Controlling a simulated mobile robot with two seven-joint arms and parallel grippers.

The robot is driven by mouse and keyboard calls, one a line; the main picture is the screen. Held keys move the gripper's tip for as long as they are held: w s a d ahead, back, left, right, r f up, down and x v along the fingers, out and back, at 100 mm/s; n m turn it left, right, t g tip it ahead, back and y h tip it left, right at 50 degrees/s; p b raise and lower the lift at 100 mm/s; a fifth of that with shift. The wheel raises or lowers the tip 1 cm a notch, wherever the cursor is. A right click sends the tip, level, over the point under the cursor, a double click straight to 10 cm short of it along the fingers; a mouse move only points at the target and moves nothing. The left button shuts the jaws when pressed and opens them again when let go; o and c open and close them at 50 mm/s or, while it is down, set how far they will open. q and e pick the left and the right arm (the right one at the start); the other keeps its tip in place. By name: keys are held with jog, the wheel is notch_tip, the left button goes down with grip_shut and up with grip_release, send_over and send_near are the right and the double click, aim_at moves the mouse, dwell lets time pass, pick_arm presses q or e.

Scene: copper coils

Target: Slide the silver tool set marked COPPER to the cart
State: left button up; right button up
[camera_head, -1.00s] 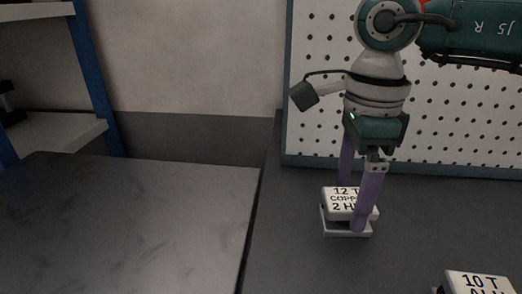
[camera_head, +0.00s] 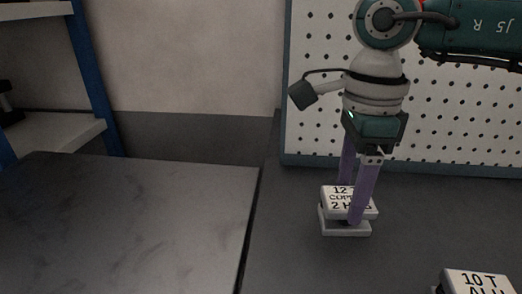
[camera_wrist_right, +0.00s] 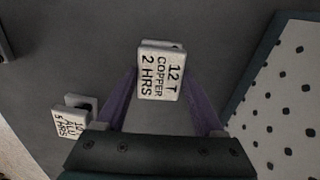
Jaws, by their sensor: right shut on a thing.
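The silver tool set marked COPPER (camera_head: 334,206) stands upright on the right-hand dark worktop, its label reading 12 T, COPPER, 2 HRS. It also shows in the right wrist view (camera_wrist_right: 160,72) between the purple fingers. My right gripper (camera_head: 350,203) points down and is shut on this tool set, one finger on its near side and one behind it. The far fingertip is hidden by the block. The dark flat top at the left (camera_head: 130,220), across a narrow gap, appears to be the cart. My left gripper is not in view.
A second block marked 10 T ALU (camera_head: 477,283) stands at the lower right. A white pegboard (camera_head: 310,130) rises behind the worktop. Blue-posted shelving (camera_head: 95,80) stands at the back left. The left top is bare, and nothing stands between it and the tool set.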

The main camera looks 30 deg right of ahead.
jog(key=c, duration=0.6)
jog(key=w+a+b, duration=0.1)
jog(key=a, duration=0.2)
jog(key=w+a+b, duration=0.1)
jog(key=a, duration=0.3)
jog(key=w+a+b, duration=0.1)
jog(key=a, duration=0.2)
jog(key=shift+w+a+f, duration=0.1)
jog(key=shift+w+a, duration=0.1)
jog(key=shift+w, duration=0.2)
jog(key=shift+c, duration=0.2)
jog(key=w+a+b, duration=0.1)
jog(key=a+b, duration=0.1)
jog(key=a, duration=0.1)
jog(key=w+a+b, duration=0.1)
jog(key=a, duration=0.2)
jog(key=w+a+b, duration=0.1)
jog(key=a+b, duration=0.1)
jog(key=a, duration=0.1)
jog(key=shift+w+f+b, duration=0.1)
jog(key=shift+b, duration=0.25)
jog(key=shift+w+a+b, duration=0.25)
jog(key=shift+a+b, duration=0.05)
jog(key=shift+a, duration=0.35)
jog(key=shift+r, duration=0.2)
